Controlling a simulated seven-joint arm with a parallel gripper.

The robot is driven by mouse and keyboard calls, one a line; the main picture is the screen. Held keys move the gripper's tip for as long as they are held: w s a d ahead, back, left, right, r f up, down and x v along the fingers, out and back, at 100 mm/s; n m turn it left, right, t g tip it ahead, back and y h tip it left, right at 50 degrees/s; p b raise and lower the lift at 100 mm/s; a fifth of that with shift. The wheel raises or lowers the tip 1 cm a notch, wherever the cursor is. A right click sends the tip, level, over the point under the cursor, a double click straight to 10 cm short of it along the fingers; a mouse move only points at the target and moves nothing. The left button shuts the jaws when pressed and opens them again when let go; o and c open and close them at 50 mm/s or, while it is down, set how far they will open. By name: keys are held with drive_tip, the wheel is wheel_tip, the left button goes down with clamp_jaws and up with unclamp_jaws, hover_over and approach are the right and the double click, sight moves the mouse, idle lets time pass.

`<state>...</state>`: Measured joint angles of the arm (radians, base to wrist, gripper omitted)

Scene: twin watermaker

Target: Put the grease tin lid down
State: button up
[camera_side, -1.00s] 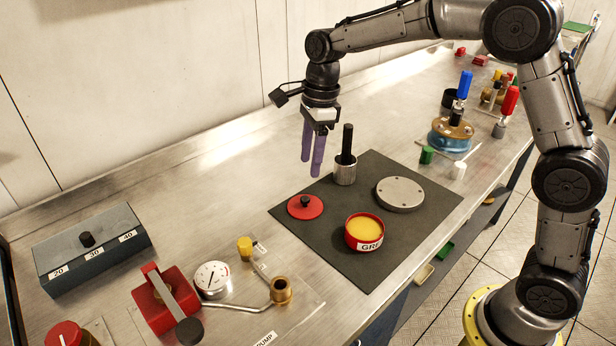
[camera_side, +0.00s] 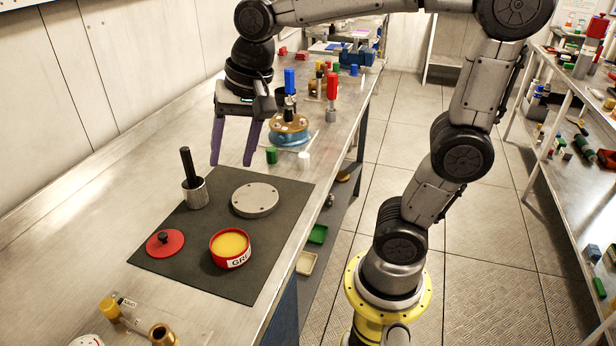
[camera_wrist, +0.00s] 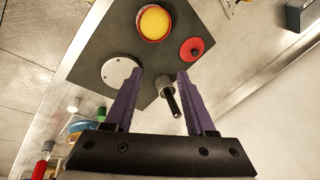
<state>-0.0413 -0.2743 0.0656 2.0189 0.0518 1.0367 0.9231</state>
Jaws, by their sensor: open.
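The red grease tin lid (camera_side: 165,243) with its black knob lies flat on the dark mat (camera_side: 190,280), left of the open grease tin (camera_side: 230,247), which shows yellow grease. In the wrist view the lid (camera_wrist: 192,50) lies beside the tin (camera_wrist: 154,23). My gripper (camera_side: 231,164) is open and empty, with purple fingers pointing down. It is above the far part of the mat, well away from the lid. In the wrist view my gripper (camera_wrist: 160,76) has its fingers spread, with the black-handled tool (camera_wrist: 170,95) showing between them.
The black-handled tool stands upright in a metal cup (camera_side: 195,193) on the mat. A grey round plate (camera_side: 255,200) lies right of it. Beyond the mat are a green block (camera_side: 271,155), a white block (camera_side: 304,160) and a blue-and-brass fixture (camera_side: 288,128). Bare bench lies left of the mat.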

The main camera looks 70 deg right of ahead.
drive_tip(key=s+d+f+n+t, duration=0.2)
drive_tip(key=s+f+n, duration=0.2)
drive_tip(key=s+n, duration=0.6)
drive_tip(key=shift+s+h, duration=0.3)
drive_tip(key=shift+s, duration=1.1)
